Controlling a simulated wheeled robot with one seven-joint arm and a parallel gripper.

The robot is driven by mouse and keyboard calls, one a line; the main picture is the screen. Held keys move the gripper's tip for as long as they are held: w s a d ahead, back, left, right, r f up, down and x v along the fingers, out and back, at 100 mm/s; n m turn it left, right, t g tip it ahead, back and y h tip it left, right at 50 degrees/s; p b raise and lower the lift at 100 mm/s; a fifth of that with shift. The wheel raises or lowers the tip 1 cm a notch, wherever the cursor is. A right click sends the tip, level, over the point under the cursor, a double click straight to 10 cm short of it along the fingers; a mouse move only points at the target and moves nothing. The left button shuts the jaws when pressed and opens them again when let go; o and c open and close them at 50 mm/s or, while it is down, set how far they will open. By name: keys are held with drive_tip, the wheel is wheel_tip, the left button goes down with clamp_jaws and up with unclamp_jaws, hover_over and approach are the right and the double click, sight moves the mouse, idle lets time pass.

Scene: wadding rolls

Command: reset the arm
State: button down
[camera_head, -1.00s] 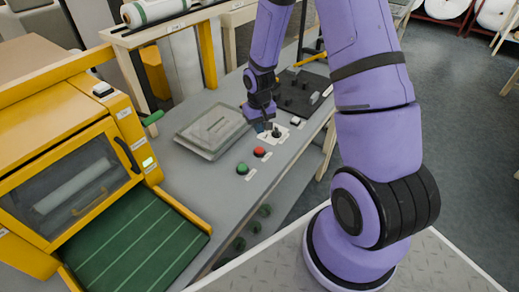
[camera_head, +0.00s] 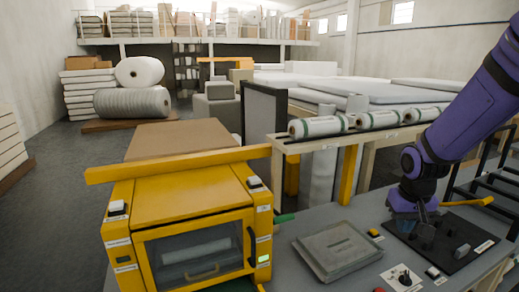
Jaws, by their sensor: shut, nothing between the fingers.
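My purple arm reaches in from the right edge of the head view. My gripper (camera_head: 424,222) points down over the black panel (camera_head: 460,262) on the grey bench, with dark blocks close around its tips. It is shut and holds nothing. Whether its tips touch the panel or the blocks I cannot tell. The base of my arm is out of view.
A yellow machine with a window (camera_head: 195,250) stands at left front. A flat grey case (camera_head: 338,250) and a white plate with a black knob (camera_head: 402,277) lie on the bench. White rolls (camera_head: 318,126) rest on a rack behind. A yellow handle (camera_head: 472,202) is right of my gripper.

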drive_tip(key=s+a+r+t, duration=0.1)
drive_tip(key=s+a+r, duration=0.1)
drive_tip(key=s+r, duration=0.7)
drive_tip(key=s+a+r+n+t, duration=0.1)
drive_tip(key=s+a+r+t, duration=0.1)
drive_tip(key=s+r, duration=0.7)
drive_tip(key=s+a, duration=0.1)
drive_tip(key=s, duration=0.2)
drive_tip(key=shift+s+r+y, duration=0.15)
drive_tip(key=shift+r+y, duration=0.25)
